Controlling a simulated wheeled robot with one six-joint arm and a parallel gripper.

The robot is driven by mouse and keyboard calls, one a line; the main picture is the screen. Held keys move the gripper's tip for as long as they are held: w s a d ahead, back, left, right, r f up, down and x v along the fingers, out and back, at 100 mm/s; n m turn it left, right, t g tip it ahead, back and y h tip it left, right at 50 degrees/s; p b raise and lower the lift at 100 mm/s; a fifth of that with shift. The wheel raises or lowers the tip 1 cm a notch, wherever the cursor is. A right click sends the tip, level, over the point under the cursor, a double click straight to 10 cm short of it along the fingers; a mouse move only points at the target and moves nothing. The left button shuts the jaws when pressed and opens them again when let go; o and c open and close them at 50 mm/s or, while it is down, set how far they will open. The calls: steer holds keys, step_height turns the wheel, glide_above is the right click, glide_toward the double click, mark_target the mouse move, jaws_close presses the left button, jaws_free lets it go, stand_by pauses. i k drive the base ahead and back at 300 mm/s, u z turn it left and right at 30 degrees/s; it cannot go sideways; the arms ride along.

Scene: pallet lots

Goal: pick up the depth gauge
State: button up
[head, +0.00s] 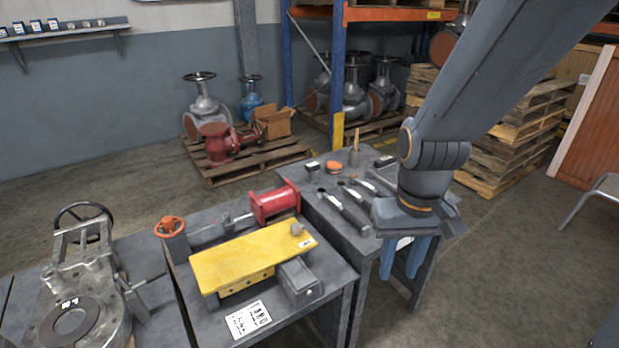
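My gripper (404,262) points down at the front right of the tool table (325,232). Its two blue fingers are apart, with a gap between them. A small white patch shows behind the gap; I cannot tell what it is. Several slim dark and metallic tools lie on the tool table, among them a long dark tool (343,209) to the left of my gripper and another (356,191) behind it. I cannot tell which is the depth gauge. My arm hides the table's right part.
A left table holds a yellow plate (250,257), a red flanged spool (275,203), a grey block (299,282) and a printed label (248,320). A large metal valve (80,290) stands at far left. Stacked pallets (520,130) stand behind my arm.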

mark_target(312, 168)
steer(key=u, duration=0.55)
steer(key=k, duration=1.2)
steer(key=i, duration=0.4)
steer(key=z, duration=0.9)
steer(key=i, duration=1.3)
steer(key=u, duration=0.9)
steer(key=i, duration=0.4)
steer(key=u, duration=0.4)
